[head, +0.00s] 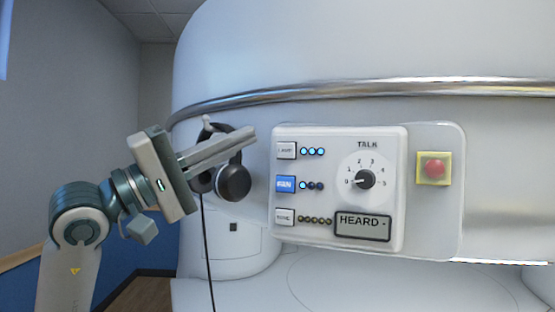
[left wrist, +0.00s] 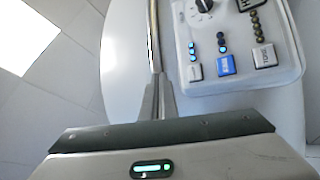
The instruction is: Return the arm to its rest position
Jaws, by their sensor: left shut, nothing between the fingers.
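My left gripper (head: 250,133) is shut and empty. Its arm comes in from the left in the head view, and its fingers point right and slightly up, a little left of the control panel (head: 396,228). The fingers overlap black headphones (head: 235,182) that hang behind them on a hook; contact cannot be told. In the left wrist view the closed fingers (left wrist: 157,98) point up the picture, with the panel (left wrist: 287,75) to their right. My right gripper is not in view.
The panel has LAMP, FAN and TONE buttons, a TALK dial (head: 366,179), a HEARD display (head: 362,227) and a red button (head: 434,168). A metal rail (head: 400,90) curves across the white magnet housing (head: 370,40). A black cable (head: 206,255) hangs below the headphones. Open space lies left.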

